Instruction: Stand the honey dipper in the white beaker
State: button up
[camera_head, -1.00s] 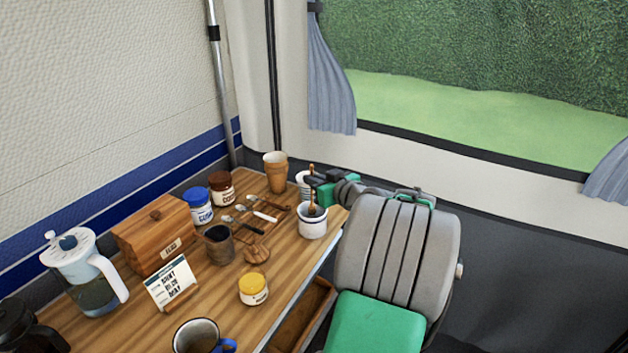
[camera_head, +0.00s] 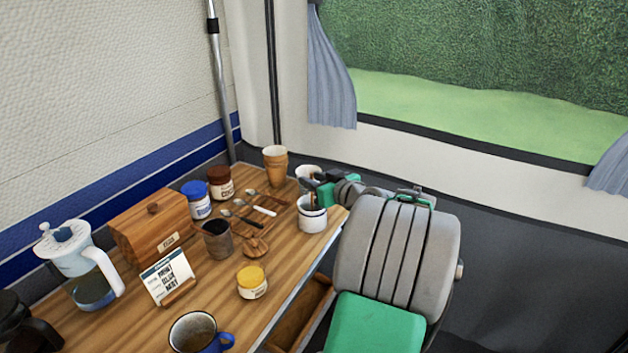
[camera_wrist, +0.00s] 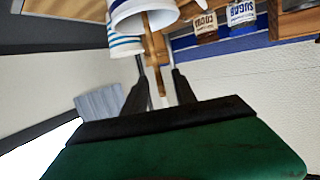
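The white beaker (camera_head: 312,222), dark-rimmed, stands upright at the table's right edge. In the wrist view the white beaker (camera_wrist: 125,12) is at the top. The honey dipper's thin brown handle (camera_wrist: 155,55) sticks out of its mouth, leaning towards my gripper; its head is hidden inside. My gripper (camera_wrist: 160,88) has its dark fingers apart, one on each side of the handle's end, with gaps visible. In the head view my gripper (camera_head: 314,187) is just behind the beaker, and I cannot make out the dipper there.
A striped cup (camera_head: 307,172) stands close behind my gripper, with a terracotta cup (camera_head: 275,165) to its left. Spoons on a wooden tray (camera_head: 285,203), a dark cup (camera_head: 217,240) and a yellow-lidded jar (camera_head: 252,283) are left of the beaker. An open drawer (camera_head: 300,315) is below.

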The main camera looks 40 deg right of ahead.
jog(key=v, duration=0.7)
jog(key=shift+s, duration=0.4)
jog(key=shift+a, duration=0.1)
